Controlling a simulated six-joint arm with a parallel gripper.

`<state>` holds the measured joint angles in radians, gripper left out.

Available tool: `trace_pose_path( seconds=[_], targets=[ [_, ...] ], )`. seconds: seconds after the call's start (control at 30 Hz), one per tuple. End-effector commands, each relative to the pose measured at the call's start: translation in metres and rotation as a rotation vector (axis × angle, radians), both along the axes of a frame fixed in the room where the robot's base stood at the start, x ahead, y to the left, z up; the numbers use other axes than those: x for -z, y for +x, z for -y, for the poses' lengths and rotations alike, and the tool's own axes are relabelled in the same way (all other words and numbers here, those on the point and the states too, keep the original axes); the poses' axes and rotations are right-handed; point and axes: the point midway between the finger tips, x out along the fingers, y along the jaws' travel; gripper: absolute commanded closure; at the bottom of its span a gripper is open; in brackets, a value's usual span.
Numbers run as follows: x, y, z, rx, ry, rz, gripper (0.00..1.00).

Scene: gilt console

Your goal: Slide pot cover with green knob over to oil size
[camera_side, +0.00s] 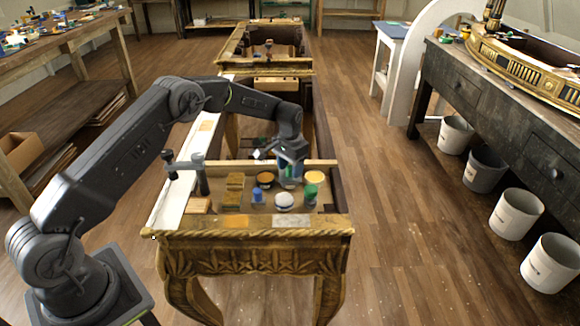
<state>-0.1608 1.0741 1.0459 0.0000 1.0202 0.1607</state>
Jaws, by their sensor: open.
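A small green knob-like piece (311,190) stands on the console top, at the right of the group; whether it sits on a pot cover is too small to tell. Just behind it is a round pot with yellow-amber contents (315,177). A dark pot with orange contents (264,179) stands to the left. I cannot tell which pot is the oil size. My gripper (288,181) points down between these two pots, open, left of and behind the green piece. A bluish-green thing shows at its fingers; I cannot tell whether they touch it.
A white domed item (284,201) and a blue jar (257,196) stand in front of my gripper. Gold blocks (234,186) and a wooden block (199,205) lie to the left. The gilt console (255,237) has raised edges.

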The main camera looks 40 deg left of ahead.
Motion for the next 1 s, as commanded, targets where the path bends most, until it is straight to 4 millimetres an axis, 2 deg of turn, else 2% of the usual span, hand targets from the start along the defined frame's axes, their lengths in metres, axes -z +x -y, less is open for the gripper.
trace_pose_path(
  seconds=[0.17,0.27,0.7,0.83,1.0],
  targets=[
    [-0.003,0.000,0.000,0.000,0.000,0.000,0.50],
    [-0.014,0.000,0.000,0.000,0.000,0.002,0.50],
    [-0.106,0.000,0.000,0.000,0.001,0.004,0.50],
    [-0.125,0.000,0.000,0.000,0.000,0.002,0.50],
    [-0.137,0.000,0.000,0.000,0.000,0.000,0.50]
  ],
)
